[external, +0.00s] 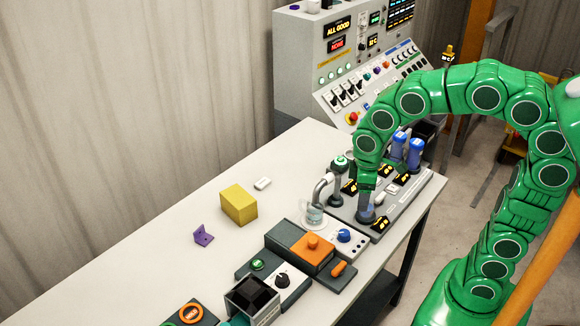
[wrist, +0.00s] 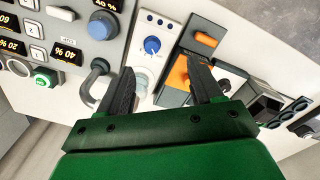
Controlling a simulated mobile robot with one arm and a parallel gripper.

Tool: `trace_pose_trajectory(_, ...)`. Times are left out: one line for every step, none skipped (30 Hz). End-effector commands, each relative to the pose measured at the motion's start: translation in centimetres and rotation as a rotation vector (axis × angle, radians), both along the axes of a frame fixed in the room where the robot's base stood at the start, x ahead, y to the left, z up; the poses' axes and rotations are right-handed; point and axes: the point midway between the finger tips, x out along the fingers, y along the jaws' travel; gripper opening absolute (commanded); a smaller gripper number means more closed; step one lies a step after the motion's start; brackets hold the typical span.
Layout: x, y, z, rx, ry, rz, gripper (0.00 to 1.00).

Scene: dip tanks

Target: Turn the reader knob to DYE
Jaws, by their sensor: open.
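A blue knob (external: 344,235) sits on a white panel beside a clear glass cup (external: 314,214). It also shows in the wrist view (wrist: 152,45), ahead of my fingers. A black knob (external: 282,280) stands on another white panel nearer the front. No DYE mark is readable, so I cannot tell which knob is the reader's. My gripper (external: 366,190) points down above the grey panel with lit displays. In the wrist view my gripper (wrist: 161,66) is open, its two dark fingers wide apart with no knob between them.
An orange block (external: 312,246) on a dark base and a dark open box (external: 252,298) stand near the panels. Blue-topped cylinders (external: 414,152) rise behind the arm. A yellow block (external: 238,204) and a purple bracket (external: 203,236) lie left; the table's left part is mostly clear.

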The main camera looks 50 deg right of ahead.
Motion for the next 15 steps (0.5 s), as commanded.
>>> trace_pose_trajectory(0.9,1.2,-0.4,-0.001,0.002,0.041,0.65)
trace_pose_trajectory(1.4,1.8,-0.7,-0.001,0.002,0.065,0.65)
trace_pose_trajectory(2.0,2.7,-1.0,-0.001,0.004,0.095,0.65)
trace_pose_trajectory(2.4,3.3,-1.4,-0.001,0.006,0.12,0.65)
trace_pose_trajectory(2.8,4.0,-1.6,-0.001,0.007,0.143,0.65)
trace_pose_trajectory(3.4,4.9,-1.9,-0.001,0.005,0.176,0.65)
trace_pose_trajectory(3.8,5.6,-2.2,0.0,0.004,0.2,0.65)
trace_pose_trajectory(4.2,6.4,-2.5,0.001,0.004,0.225,0.65)
trace_pose_trajectory(4.8,7.4,-2.9,0.001,0.005,0.256,0.65)
trace_pose_trajectory(5.1,8.1,-3.2,0.002,0.004,0.282,0.65)
trace_pose_trajectory(5.5,8.9,-3.5,0.003,0.004,0.304,0.65)
trace_pose_trajectory(5.9,9.9,-4.0,0.004,0.005,0.338,0.65)
trace_pose_trajectory(6.1,10.7,-4.4,0.004,0.006,0.362,0.65)
trace_pose_trajectory(6.4,11.4,-4.8,0.005,0.009,0.387,0.65)
trace_pose_trajectory(6.7,12.5,-5.3,0.005,0.01,0.42,0.65)
